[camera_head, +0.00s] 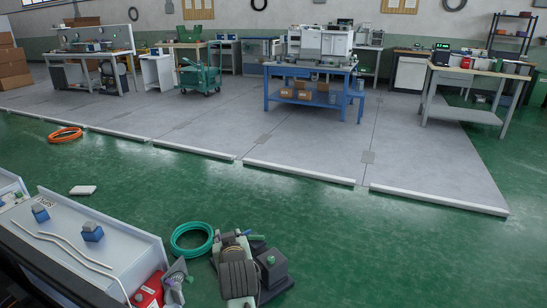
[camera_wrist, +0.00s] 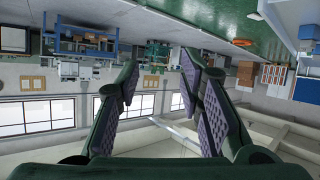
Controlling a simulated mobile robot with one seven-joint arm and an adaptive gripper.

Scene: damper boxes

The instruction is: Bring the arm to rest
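My gripper (camera_wrist: 160,72) shows in the wrist view with its dark green, purple-padded fingers spread wide apart. Nothing is between them. The wrist view is upside down and looks out across the room, with no work surface close to the fingers. Two small blue boxes with grey tops, one nearer (camera_head: 92,232) and one farther (camera_head: 40,213), stand on a pale bench top (camera_head: 130,240) at the lower left of the head view.
Pale bent rods (camera_head: 62,240) and a red item (camera_head: 149,291) are at the bench. A green hose coil (camera_head: 191,240) and a grey ribbed machine (camera_head: 237,276) lie beside it. Green floor (camera_head: 330,220) is clear at centre right. A blue workbench (camera_head: 310,70) stands at the back.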

